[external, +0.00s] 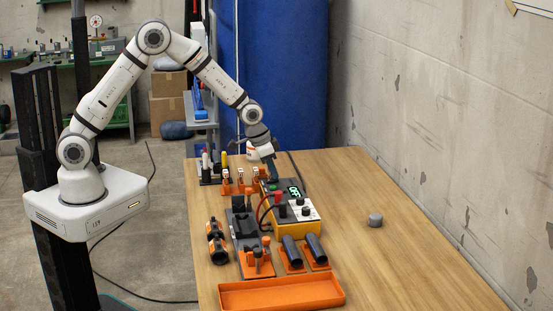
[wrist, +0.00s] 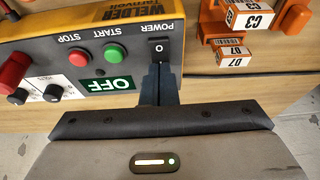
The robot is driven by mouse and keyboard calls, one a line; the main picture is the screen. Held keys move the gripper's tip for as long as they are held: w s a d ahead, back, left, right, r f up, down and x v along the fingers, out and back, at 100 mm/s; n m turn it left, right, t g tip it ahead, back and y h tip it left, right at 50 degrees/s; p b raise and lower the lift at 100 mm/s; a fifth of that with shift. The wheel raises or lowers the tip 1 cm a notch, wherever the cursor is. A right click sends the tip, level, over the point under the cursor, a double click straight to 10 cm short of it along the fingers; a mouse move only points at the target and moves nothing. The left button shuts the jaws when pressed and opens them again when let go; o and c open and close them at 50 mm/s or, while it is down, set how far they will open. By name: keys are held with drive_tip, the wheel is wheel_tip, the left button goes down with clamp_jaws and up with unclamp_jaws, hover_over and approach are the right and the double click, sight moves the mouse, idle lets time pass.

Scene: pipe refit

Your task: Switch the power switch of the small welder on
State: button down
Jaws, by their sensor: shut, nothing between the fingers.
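The small welder (external: 292,228) is a yellow box with a dark and light control panel on the wooden table. In the wrist view the welder (wrist: 200,12) appears upside down. Its black power switch (wrist: 158,46) under the POWER label shows a white O mark. The green-and-white display (wrist: 110,85) reads OFF. My gripper (external: 271,178) is shut and empty, pointing down at the far end of the welder. In the wrist view its dark fingertips (wrist: 158,70) are right at the switch's near edge; I cannot tell whether they touch it.
Green START (wrist: 116,53) and red STOP (wrist: 78,54) buttons sit beside the switch. Orange holders with tagged pieces (wrist: 240,53) stand close by. An orange tray (external: 282,292) lies at the table's front.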

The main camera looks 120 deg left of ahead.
drive_tip(key=shift+w+a+f+g+h, duration=0.1)
drive_tip(key=shift+f+g+h, duration=0.2)
drive_tip(key=shift+s+d+f, duration=0.1)
drive_tip(key=shift+s+d, duration=0.6)
drive_tip(key=shift+r, duration=0.5)
drive_tip(key=v, duration=1.3)
